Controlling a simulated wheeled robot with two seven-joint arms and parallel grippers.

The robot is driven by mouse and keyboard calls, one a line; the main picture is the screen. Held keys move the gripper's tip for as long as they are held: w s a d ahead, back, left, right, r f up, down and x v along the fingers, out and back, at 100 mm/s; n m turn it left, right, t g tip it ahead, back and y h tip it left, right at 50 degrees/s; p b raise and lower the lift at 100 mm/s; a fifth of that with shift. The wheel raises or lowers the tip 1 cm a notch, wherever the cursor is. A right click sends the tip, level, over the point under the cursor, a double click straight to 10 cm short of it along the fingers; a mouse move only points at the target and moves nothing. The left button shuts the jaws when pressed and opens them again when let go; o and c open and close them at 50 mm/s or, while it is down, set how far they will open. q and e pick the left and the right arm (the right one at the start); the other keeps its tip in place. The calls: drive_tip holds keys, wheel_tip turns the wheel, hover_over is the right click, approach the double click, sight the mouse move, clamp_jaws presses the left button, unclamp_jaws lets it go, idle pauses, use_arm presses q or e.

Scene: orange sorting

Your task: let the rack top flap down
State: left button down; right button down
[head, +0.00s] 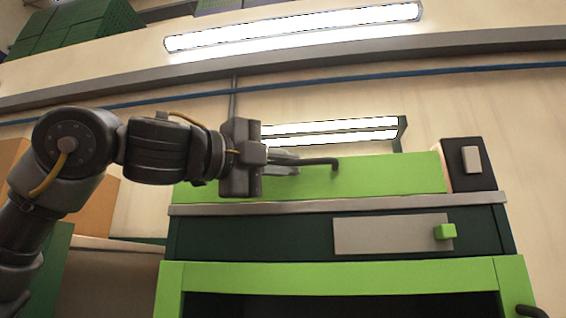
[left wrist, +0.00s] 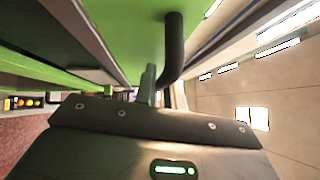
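The rack's top flap is a bright green panel (head: 390,173) standing raised along the top of the rack, above a grey ledge. A dark bent handle (head: 320,162) sticks out from its face. My left gripper (head: 287,164) is at the left part of this handle, its fingers close together around the bar. In the left wrist view the handle (left wrist: 174,45) runs down from the green flap (left wrist: 125,35) to the grey fingers (left wrist: 148,86). The fingers partly hide the contact. My right gripper is not in view.
Below the ledge is a dark green rack front with a grey plate (head: 385,234) and a green knob (head: 445,231). A dark box with a pale switch (head: 471,160) stands at the flap's right end. Brown boxes (head: 97,207) are behind my left arm.

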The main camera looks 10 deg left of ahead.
sight(282, 179)
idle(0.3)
use_arm(q)
drive_tip(key=shift+s+f+b, duration=0.1)
drive_tip(key=shift+f+b, duration=0.2)
drive_tip(key=shift+b, duration=0.3)
drive_tip(key=shift+s+f+m+h+b, duration=0.4)
drive_tip(key=shift+m+h+b, duration=0.55)
drive_tip(key=shift+m+b, duration=0.4)
drive_tip(key=shift+s+f+m+h+b, duration=0.3)
drive_tip(key=shift+f+m+h+b, duration=0.2)
drive_tip(key=shift+m+h+b, duration=0.75)
drive_tip(key=shift+s+f+m+h+b, duration=0.5)
drive_tip(key=shift+m+b, duration=0.6)
drive_tip(key=shift+b, duration=0.55)
drive_tip(key=shift+w+r, duration=0.1)
drive_tip(key=c, duration=1.5)
unclamp_jaws()
